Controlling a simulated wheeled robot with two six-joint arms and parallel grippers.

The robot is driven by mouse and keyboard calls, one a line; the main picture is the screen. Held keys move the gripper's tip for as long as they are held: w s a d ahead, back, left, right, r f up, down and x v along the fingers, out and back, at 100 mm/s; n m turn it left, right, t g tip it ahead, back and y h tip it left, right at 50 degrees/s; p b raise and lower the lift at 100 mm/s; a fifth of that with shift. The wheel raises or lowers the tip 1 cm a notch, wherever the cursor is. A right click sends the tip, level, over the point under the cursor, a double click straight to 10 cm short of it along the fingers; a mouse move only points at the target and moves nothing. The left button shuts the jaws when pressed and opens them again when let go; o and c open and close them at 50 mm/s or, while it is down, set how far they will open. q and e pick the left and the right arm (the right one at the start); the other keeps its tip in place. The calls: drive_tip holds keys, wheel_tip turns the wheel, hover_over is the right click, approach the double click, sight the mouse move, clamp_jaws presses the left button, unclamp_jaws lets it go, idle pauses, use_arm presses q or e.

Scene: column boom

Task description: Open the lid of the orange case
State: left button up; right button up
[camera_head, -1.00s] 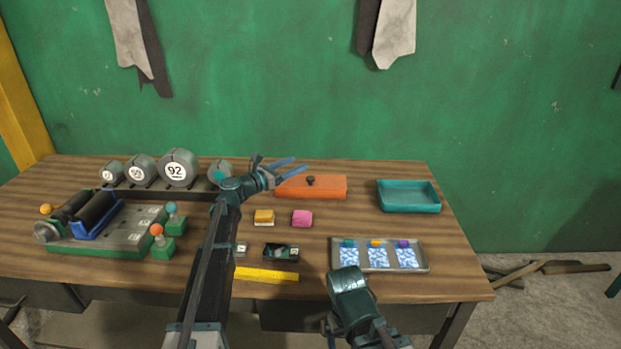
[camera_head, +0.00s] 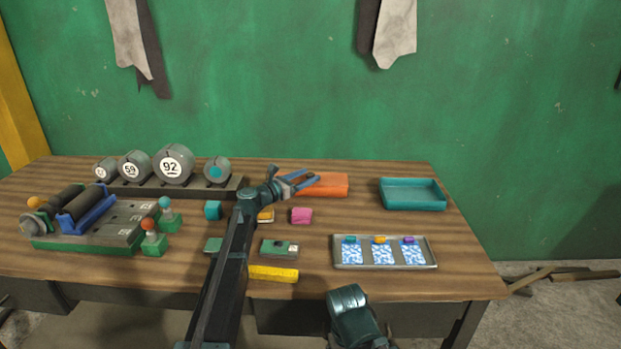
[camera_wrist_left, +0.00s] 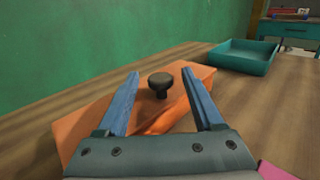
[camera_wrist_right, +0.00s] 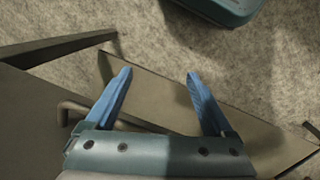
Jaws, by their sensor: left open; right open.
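The orange case (camera_head: 330,185) lies at the back middle of the table, with its lid on. My left gripper (camera_head: 317,180) is in front of its left part in the head view and hides the lid's knob there. In the left wrist view the dark round knob (camera_wrist_left: 161,84) stands up from the orange lid (camera_wrist_left: 190,75), between and just beyond the open blue fingers of my left gripper (camera_wrist_left: 162,80). I see no finger touching the knob. My right gripper is open and empty below the table; its blue fingers (camera_wrist_right: 158,75) show in the right wrist view.
A teal tray (camera_head: 412,207) stands right of the case. A pink block (camera_head: 301,215) and a yellow block lie in front. A metal tray (camera_head: 384,265) with several cards is front right; grey round weights (camera_head: 174,164) stand back left. A drawer handle (camera_wrist_right: 75,110) is near my right gripper.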

use_arm(q)
drive_tip(key=shift+x, duration=1)
clamp_jaws()
idle(0.7)
